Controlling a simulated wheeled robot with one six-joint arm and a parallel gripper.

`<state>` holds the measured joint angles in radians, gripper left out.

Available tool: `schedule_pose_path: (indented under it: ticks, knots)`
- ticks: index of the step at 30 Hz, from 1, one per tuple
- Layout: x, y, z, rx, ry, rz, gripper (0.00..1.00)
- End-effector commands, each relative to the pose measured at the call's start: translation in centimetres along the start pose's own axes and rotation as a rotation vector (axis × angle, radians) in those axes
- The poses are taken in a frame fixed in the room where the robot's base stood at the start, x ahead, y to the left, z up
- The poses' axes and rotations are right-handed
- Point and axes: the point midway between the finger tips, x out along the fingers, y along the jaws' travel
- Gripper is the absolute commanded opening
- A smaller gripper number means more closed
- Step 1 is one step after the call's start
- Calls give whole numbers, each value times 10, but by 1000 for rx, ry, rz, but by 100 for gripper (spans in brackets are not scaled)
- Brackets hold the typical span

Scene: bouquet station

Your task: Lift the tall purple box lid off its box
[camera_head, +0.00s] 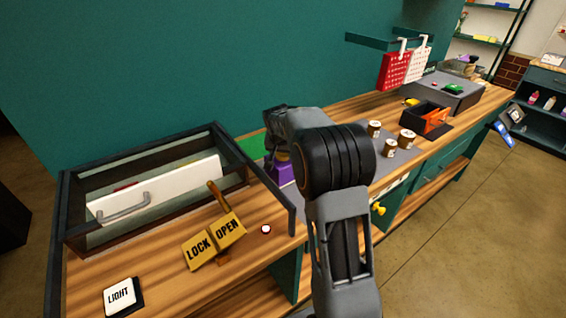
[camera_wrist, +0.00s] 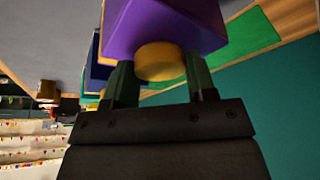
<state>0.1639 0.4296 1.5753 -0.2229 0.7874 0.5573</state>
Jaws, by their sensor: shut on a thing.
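The purple lid (camera_wrist: 165,25) fills the top of the wrist view, with a round yellow knob (camera_wrist: 160,60) on it. My gripper (camera_wrist: 158,72) has one dark green finger on each side of the knob and is shut on it. In the head view a purple part (camera_head: 281,173) shows just left of my arm, beside the grey mat, with my wrist above it. My arm hides the fingers and the knob there. I cannot tell whether the lid is apart from its box; the seam between them does not show.
A glass-sided case (camera_head: 150,185) with a white handled panel stands close on the left. Several lidded jars (camera_head: 407,138) and a dark tray with orange things (camera_head: 432,118) stand to the right. A blue item (camera_wrist: 95,70) is beside the purple lid. A green mat (camera_head: 252,145) lies behind.

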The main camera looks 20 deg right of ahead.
Motion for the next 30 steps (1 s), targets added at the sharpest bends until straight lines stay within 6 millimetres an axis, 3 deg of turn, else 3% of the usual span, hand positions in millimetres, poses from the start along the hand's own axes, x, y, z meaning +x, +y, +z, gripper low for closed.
schedule_pose_path:
  ticks: [11, 20, 30]
  knots:
    - [-2, 0, -1, 0, 1, 0, 28]
    - [-31, 2, -14, 3, 3, 1, 28]
    - [-80, 48, -36, 4, 4, 3, 28]
